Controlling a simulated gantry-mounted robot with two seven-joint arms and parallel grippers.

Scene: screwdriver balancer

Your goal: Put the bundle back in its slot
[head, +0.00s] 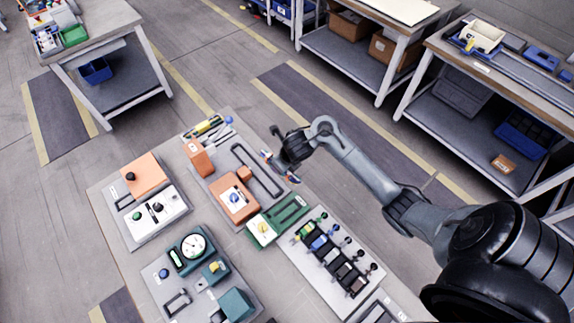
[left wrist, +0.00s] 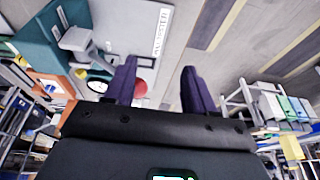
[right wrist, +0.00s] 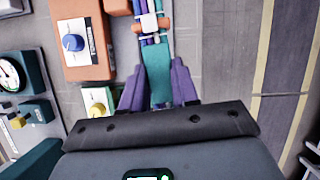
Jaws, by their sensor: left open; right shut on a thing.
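The bundle (right wrist: 150,24) shows in the right wrist view as teal, purple and white strands with an orange clip around them. My right gripper (right wrist: 158,85) is shut on its teal end. In the head view my right gripper (head: 285,158) is above the far right edge of the bench, with a small coloured part of the bundle (head: 294,178) showing beside it.
The bench (head: 125,262) also holds an orange box (head: 145,174), a dial gauge (head: 193,246), an orange switch box (head: 238,201) and a green unit (head: 262,230). Loose tools (head: 207,127) lie at its far end. Floor is clear beyond its right edge.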

